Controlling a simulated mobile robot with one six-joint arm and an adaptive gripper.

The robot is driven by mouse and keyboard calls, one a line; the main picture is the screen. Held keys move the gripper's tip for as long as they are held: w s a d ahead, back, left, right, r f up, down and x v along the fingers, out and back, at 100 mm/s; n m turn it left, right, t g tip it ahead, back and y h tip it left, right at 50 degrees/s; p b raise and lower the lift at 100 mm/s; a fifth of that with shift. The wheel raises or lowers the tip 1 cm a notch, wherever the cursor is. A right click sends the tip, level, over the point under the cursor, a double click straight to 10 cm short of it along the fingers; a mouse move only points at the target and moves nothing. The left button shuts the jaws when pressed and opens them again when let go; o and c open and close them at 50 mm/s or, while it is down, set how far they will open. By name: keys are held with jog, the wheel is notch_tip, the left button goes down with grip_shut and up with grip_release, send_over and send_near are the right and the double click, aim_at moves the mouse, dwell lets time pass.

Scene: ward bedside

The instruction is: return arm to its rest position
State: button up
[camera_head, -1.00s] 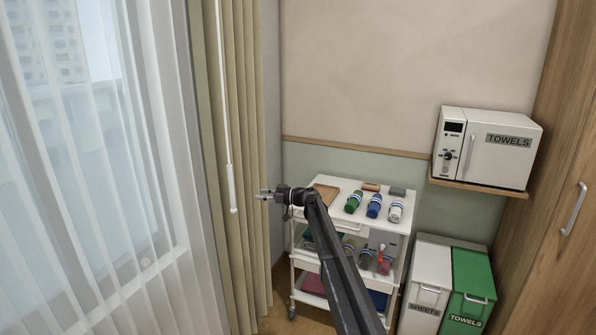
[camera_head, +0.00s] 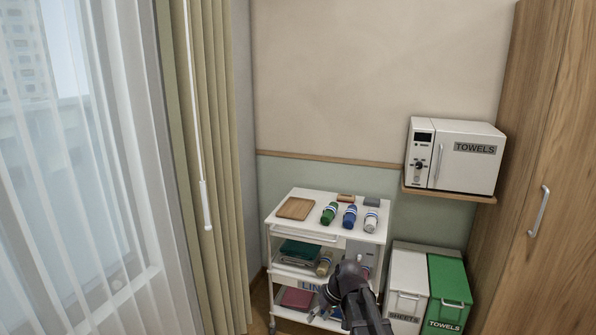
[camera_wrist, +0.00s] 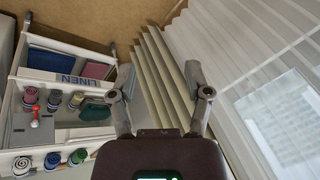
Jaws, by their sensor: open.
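My gripper (camera_wrist: 161,95) is open and empty in the wrist view, its two fingers apart with the beige curtain behind them. In the head view my gripper (camera_head: 322,308) is low in front of the white trolley (camera_head: 290,235), partly covered by my dark wrist. It holds nothing. The wrist view shows the trolley (camera_wrist: 65,52) at the left, apart from the fingers.
Curtains (camera_head: 215,150) hang left.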

jog(key=s+d+f+m+h, duration=0.1)
jog(key=s+d+m+h, duration=0.3)
jog(key=s+d, duration=0.7)
jog(key=s+m, duration=0.1)
jog(key=s, duration=0.2)
jog(key=shift+f+g+h, duration=0.25)
jog(key=shift+g+h, duration=0.15)
jog(key=shift+c, duration=0.5)
jog(key=shift+a, duration=0.1)
